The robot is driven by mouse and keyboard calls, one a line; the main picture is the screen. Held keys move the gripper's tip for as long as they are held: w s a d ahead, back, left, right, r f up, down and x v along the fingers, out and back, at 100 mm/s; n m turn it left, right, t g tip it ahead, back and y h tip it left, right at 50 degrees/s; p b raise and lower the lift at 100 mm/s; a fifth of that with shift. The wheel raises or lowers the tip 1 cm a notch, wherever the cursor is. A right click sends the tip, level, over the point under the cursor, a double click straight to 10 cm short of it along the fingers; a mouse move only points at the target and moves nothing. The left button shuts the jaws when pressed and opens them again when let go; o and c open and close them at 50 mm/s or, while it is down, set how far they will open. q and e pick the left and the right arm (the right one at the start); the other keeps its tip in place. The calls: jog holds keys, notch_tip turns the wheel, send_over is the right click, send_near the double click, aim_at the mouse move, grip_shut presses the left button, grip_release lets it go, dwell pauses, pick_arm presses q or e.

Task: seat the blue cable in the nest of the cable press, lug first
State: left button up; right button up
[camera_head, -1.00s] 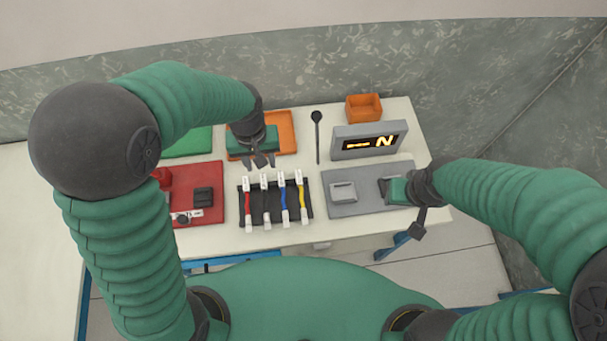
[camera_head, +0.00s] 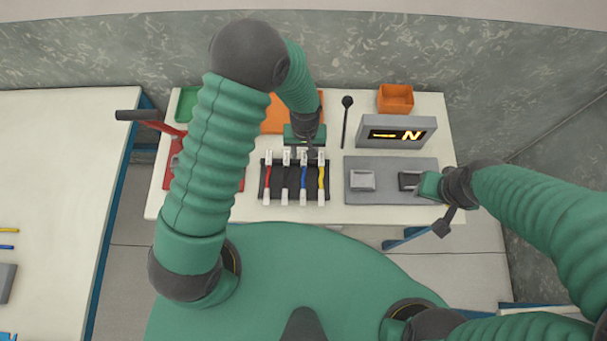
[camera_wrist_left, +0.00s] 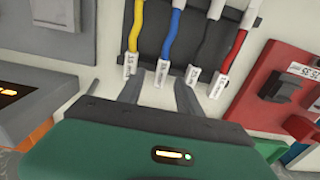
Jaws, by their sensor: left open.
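The blue cable (camera_head: 304,178) lies in a black rack (camera_head: 294,193) between a black and a yellow cable, with white labelled ends. In the left wrist view the blue cable (camera_wrist_left: 175,35) ends in a white label (camera_wrist_left: 162,74). My left gripper (camera_head: 311,152) is open at the rack's far edge. In its wrist view the open fingers (camera_wrist_left: 158,94) stand either side of that label, not closed on it. A red station (camera_head: 170,171) with a black-handled lever (camera_head: 138,115), apparently the cable press, is partly hidden by my left arm. My right gripper (camera_head: 418,183) is at the grey plate; its fingers are unclear.
The grey plate (camera_head: 390,194) carries a light grey block (camera_head: 362,180). Behind it are a lit display (camera_head: 397,133), an orange bin (camera_head: 396,98) and a dark round-ended tool (camera_head: 346,122). An orange tray (camera_head: 272,124) lies behind the rack. Another table (camera_head: 50,150) stands left.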

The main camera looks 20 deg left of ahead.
aim_at(304, 159)
pick_arm(q)
jog(key=f, duration=0.3)
jog(key=shift+s, duration=0.2)
jog(key=shift+w+f, duration=0.25)
jog(key=shift+f, duration=0.05)
jog(key=shift+s+a+r, duration=0.1)
grip_shut()
